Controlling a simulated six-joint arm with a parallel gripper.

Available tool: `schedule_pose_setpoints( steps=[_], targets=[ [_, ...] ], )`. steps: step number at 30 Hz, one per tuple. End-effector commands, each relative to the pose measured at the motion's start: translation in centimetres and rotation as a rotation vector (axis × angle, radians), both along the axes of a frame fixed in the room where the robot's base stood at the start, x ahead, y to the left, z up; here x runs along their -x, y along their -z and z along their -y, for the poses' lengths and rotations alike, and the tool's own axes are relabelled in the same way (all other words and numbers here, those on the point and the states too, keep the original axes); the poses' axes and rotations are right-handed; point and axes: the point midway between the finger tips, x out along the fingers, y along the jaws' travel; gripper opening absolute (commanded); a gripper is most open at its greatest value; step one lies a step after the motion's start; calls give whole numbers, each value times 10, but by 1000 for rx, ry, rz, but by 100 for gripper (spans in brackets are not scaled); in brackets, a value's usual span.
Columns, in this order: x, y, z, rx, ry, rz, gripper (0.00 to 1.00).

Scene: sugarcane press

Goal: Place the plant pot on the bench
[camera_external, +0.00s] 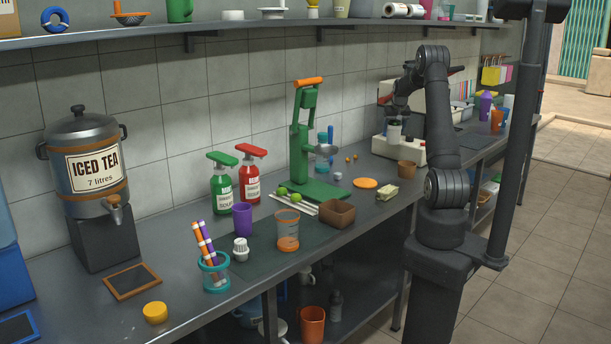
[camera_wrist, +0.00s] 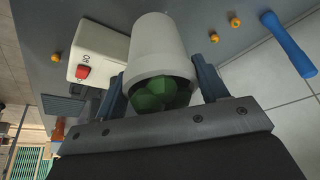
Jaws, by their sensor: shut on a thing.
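The plant pot (camera_wrist: 163,48) is a white, rounded pot with green leaves (camera_wrist: 160,96) in its mouth. My gripper (camera_wrist: 163,82) is shut on it, with one dark finger on each side. In the external view my gripper (camera_external: 396,112) hangs at the far part of the bench, with the white pot (camera_external: 394,132) below it, in front of a pale machine. I cannot tell whether the pot touches anything beneath it. The grey bench (camera_external: 345,205) runs along the tiled wall.
The pale machine with a red switch (camera_wrist: 82,72) is close beside the pot. A brown cup (camera_external: 407,168), orange disc (camera_external: 365,183), butter-like block (camera_external: 387,193) and green press (camera_external: 306,150) stand nearer. A blue-handled tool (camera_wrist: 288,45) lies near the wall. A shelf (camera_external: 290,35) runs above.

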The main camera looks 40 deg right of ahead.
Motion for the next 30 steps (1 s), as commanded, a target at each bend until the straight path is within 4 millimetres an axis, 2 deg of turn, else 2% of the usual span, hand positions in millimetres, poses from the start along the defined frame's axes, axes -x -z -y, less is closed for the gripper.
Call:
schedule_pose_setpoints(
  steps=[1, 3, 6, 9, 14, 17, 20, 27, 30],
  targets=[
    [11, 6, 18, -1, 28, 1, 34],
    [22, 11, 37, 2, 54, 2, 34],
    [34, 17, 54, 1, 80, 1, 34],
    [41, 19, 63, 2, 93, 2, 34],
    [42, 20, 65, 2, 96, 1, 34],
    [33, 26, 62, 1, 94, 0, 34],
    [16, 38, 55, 0, 91, -1, 34],
    [-37, 70, 38, 2, 91, 0, 34],
    [-54, 81, 33, 1, 92, 1, 34]
  ],
)
